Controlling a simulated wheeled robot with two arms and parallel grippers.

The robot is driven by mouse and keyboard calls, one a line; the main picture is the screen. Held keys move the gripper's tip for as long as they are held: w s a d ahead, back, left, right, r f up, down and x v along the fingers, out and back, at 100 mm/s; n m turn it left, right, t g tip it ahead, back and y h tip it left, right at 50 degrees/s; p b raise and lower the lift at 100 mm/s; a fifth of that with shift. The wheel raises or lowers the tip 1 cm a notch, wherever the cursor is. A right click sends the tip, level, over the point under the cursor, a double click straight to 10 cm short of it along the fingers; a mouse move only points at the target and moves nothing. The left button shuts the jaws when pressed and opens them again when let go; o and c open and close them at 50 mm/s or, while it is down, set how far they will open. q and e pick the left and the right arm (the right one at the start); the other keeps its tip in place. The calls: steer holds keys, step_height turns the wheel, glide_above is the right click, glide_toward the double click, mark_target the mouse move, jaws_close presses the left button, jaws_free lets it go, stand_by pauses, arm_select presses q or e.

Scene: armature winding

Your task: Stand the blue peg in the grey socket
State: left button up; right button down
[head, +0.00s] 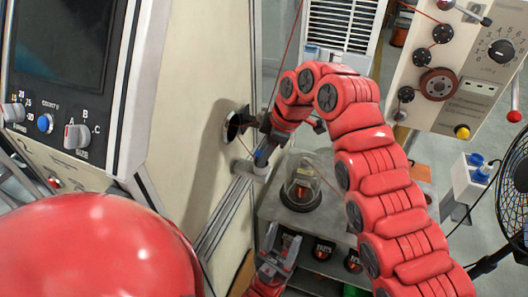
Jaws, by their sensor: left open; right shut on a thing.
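My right gripper (270,146), at the end of the curved red arm, is shut on the blue peg (263,156). The peg is small, dark blue and tilted, and the gripper hides its upper part. A small light grey piece (261,170), apparently the grey socket, shows right at the peg's lower end. I cannot tell whether the peg is inside it or just in front of it. My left gripper (279,257) is open and empty, lower down in front of the shelf unit.
A glass dome (301,184) stands on the grey bench top (335,217), close right of the peg. Copper-coloured spools (322,249) sit below. A beige machine panel (190,100) with a round opening bounds the left. A fan (515,190) stands far right.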

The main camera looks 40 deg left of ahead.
steer(key=c, duration=0.5)
jaws_free()
steer(key=shift+d+r, duration=0.15)
steer(key=shift+r, duration=0.15)
steer(key=p+v, duration=0.5)
steer(key=v, duration=1.1)
steer(key=shift+r, duration=0.35)
